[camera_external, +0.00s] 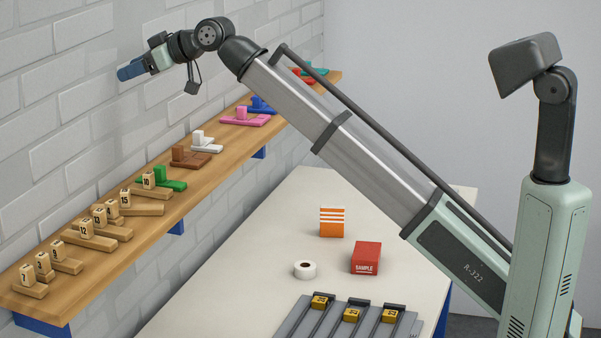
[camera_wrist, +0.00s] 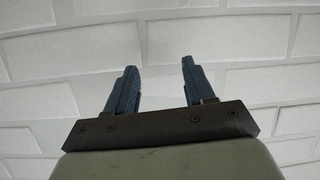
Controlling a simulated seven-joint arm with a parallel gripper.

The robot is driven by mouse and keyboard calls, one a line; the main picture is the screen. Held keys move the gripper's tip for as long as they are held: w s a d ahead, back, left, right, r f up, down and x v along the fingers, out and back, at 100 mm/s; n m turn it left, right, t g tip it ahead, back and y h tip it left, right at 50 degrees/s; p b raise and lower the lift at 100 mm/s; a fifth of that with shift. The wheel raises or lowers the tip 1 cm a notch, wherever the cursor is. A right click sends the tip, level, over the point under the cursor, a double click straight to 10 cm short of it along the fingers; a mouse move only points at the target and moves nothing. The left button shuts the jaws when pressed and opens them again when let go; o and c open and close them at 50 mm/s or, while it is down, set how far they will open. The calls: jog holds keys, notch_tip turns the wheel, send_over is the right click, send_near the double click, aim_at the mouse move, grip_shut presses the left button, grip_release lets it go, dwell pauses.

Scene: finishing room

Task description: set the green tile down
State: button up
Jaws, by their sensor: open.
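A green tile (camera_external: 172,184) lies on the wooden wall shelf, with a small green upright block on it, just behind the wooden pieces marked 10. My gripper (camera_external: 124,73) is high above the shelf near the brick wall, pointing left, well apart from the green tile. In the wrist view its two blue fingers (camera_wrist: 156,88) stand apart with nothing between them, only white brick wall behind. The green tile does not show in the wrist view.
The wooden shelf (camera_external: 75,276) also carries several numbered wooden pieces and brown (camera_external: 196,160), white (camera_external: 207,148) and pink (camera_external: 244,121) pieces. Below, the table (camera_external: 225,290) holds an orange-striped box (camera_external: 332,222), a red box (camera_external: 366,258), a white roll (camera_external: 305,270) and a grey rack (camera_external: 290,318).

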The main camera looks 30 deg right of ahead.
notch_tip(320, 180, down, 3)
jog(key=g+h, duration=0.3)
jog(key=h, duration=0.1)
jog(key=m+g+h, duration=0.1)
jog(key=g+h, duration=0.3)
send_near(160, 166)
jog(key=shift+m, duration=0.3)
jog(key=x, duration=0.8)
jog(key=shift+f, duration=0.3)
grip_shut()
